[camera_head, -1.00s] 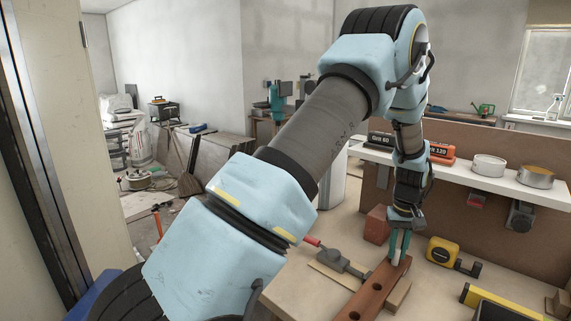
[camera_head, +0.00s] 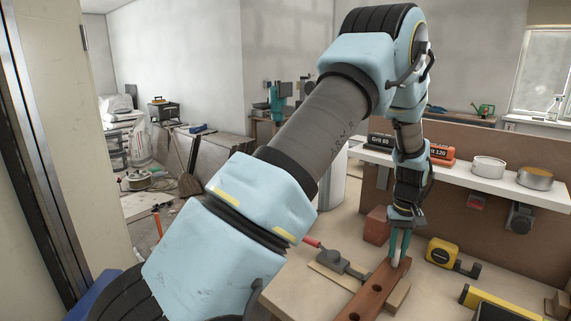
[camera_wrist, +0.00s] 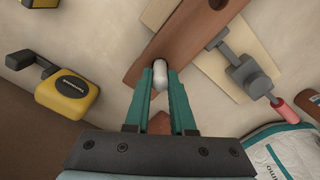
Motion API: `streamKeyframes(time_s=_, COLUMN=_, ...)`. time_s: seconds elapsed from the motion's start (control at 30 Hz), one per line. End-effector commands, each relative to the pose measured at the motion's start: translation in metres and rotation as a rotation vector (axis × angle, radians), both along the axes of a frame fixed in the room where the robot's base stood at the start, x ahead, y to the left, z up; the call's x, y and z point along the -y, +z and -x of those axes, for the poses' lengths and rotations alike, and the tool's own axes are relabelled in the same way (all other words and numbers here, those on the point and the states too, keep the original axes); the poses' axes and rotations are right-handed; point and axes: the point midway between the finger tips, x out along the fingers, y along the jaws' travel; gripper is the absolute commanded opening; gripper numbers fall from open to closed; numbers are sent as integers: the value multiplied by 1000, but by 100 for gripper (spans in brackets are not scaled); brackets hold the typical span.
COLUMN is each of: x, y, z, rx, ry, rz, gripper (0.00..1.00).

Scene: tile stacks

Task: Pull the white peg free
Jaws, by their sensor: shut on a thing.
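The white peg (camera_wrist: 160,72) is between my fingertips in the wrist view, over the end part of a brown wooden bar. The bar (camera_head: 372,292) lies on the workbench in the head view, with open round holes along its top; it also crosses the wrist view (camera_wrist: 195,28). My gripper (camera_head: 400,260) points down at the bar's far end, its teal fingers shut on the peg. In the wrist view my gripper (camera_wrist: 160,80) covers part of the peg. How deep the peg sits in the bar cannot be seen.
A grey clamp (camera_head: 345,262) with a red handle stands left of the bar. A yellow tape measure (camera_head: 442,252) lies to the right, and a reddish block (camera_head: 377,225) stands behind. A shelf (camera_head: 490,183) with tins runs along the back.

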Motion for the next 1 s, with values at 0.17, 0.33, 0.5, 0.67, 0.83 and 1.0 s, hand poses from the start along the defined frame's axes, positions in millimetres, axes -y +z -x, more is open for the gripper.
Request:
streamKeyframes(time_s=0.17, x=0, y=3, z=0, rx=0, ry=0, rz=0, gripper=0)
streamKeyframes(time_s=0.33, x=0, y=6, z=0, rx=0, ry=0, rz=0, gripper=0)
streamKeyframes(time_s=0.5, x=0, y=8, z=0, rx=0, ry=0, rz=0, gripper=0)
streamKeyframes(time_s=0.67, x=0, y=10, z=0, rx=0, ry=0, rz=0, gripper=0)
streamKeyframes(time_s=0.83, x=0, y=13, z=0, rx=0, ry=0, rz=0, gripper=0)
streamKeyframes(time_s=1.0, x=0, y=15, z=0, rx=0, ry=0, rz=0, gripper=0)
